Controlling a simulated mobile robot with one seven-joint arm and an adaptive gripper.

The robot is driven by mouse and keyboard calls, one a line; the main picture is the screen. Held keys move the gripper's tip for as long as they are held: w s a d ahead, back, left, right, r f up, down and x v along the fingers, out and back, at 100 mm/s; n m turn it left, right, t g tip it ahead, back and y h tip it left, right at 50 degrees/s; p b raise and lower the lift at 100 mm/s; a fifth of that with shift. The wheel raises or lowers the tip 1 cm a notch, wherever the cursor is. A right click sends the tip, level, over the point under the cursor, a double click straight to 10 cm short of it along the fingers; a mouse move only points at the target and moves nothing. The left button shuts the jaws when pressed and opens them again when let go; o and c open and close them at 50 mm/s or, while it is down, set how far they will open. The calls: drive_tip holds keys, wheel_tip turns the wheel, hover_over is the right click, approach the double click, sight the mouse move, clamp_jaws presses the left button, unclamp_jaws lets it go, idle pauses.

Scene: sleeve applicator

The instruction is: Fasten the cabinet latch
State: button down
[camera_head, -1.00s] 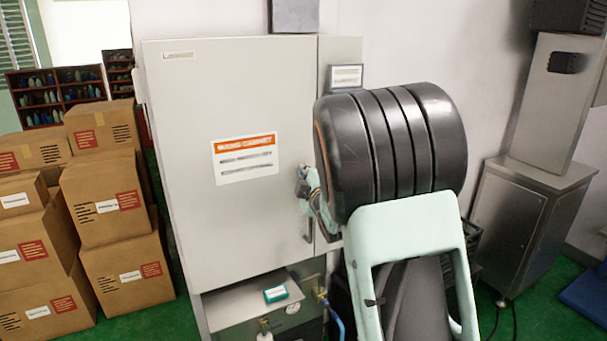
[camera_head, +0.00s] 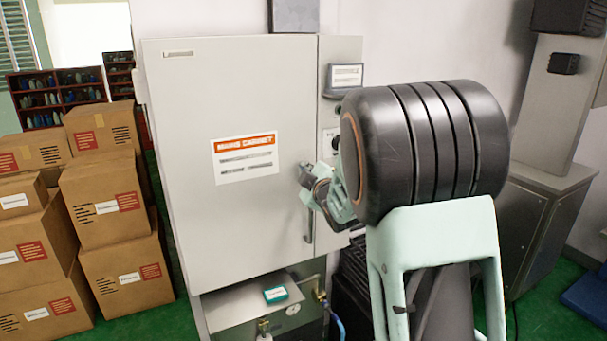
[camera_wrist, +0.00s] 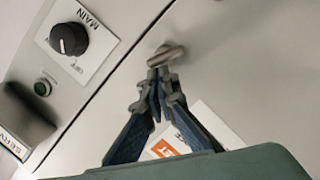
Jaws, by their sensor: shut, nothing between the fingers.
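The grey cabinet (camera_head: 230,100) stands in the middle of the head view, its door flush in the frame. In the wrist view the latch (camera_wrist: 166,55), a small metal turn-piece, sits by the seam between the door and the control side panel. My gripper (camera_wrist: 158,76) is shut and empty, its fingertips right at the latch; I cannot tell whether they touch it. In the head view my gripper (camera_head: 303,175) is at the door's right edge and hides the latch. A vertical door handle (camera_head: 309,226) is just below it.
The side panel carries a black rotary knob (camera_wrist: 69,39) and a green button (camera_wrist: 42,88). Cardboard boxes (camera_head: 105,200) are stacked to the left. A metal pedestal (camera_head: 545,210) stands at the right. A lower shelf (camera_head: 235,303) is under the door.

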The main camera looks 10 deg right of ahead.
drive_tip(key=d+m+p, duration=0.1)
drive_tip(key=m+p, duration=0.1)
drive_tip(key=m+g+y+p, duration=0.1)
drive_tip(key=m+p, duration=0.1)
drive_tip(key=m, duration=0.1)
drive_tip(key=d+m+g+y+p, duration=0.1)
drive_tip(key=m+p, duration=0.1)
drive_tip(key=shift+w+d+r, duration=0.1)
drive_tip(key=shift+w+d, duration=0.2)
drive_tip(key=shift+w, duration=0.1)
drive_tip(key=shift+d, duration=0.2)
idle(1.9)
